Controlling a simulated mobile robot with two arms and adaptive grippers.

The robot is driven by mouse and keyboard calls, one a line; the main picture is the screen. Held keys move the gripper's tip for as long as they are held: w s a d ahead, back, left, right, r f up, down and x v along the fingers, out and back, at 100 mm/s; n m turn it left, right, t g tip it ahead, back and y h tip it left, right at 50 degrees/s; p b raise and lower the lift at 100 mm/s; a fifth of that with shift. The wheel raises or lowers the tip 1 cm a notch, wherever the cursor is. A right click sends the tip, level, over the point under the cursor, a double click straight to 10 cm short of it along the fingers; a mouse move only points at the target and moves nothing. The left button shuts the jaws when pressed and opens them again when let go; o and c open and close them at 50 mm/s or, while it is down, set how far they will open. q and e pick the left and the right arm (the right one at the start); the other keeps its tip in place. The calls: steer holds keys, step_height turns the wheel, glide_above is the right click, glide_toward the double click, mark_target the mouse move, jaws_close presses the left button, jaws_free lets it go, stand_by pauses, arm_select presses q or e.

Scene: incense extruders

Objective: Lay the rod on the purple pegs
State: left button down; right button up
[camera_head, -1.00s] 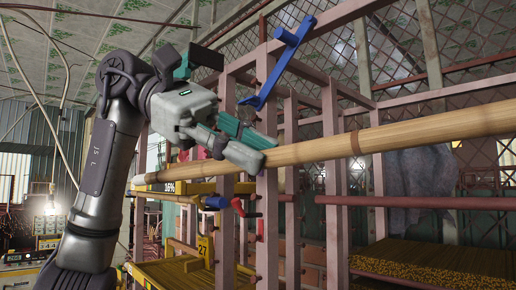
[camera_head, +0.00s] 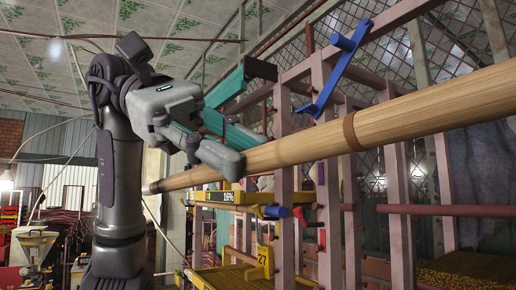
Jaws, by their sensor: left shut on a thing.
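The rod (camera_head: 400,118) is a long, pale wooden pole with a dark brown band. It slants from its end at the left up to the right edge of the picture, in front of the rack. My left gripper (camera_head: 226,152) is shut on the rod left of the band and holds it up. Short pegs stick out of the rack below the rod, among them a blue one (camera_head: 277,211) and a red one (camera_head: 301,217). My right gripper is not in view.
The pinkish rack (camera_head: 328,200) has several uprights and a blue bracket (camera_head: 336,75) high up. Teal bars (camera_head: 241,85) lie close behind my gripper. A yellow "16%" sign (camera_head: 228,197) and a yellow "27" tag (camera_head: 263,258) are below the rod.

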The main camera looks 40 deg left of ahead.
arm_select(q)
steer(key=s+a, duration=0.2)
steer(key=s, duration=0.4)
steer(key=shift+s+p, duration=0.2)
steer(key=shift+p, duration=0.1)
stand_by(0.4)
steer(key=shift+w, duration=0.15)
stand_by(0.4)
steer(key=shift+d, duration=0.1)
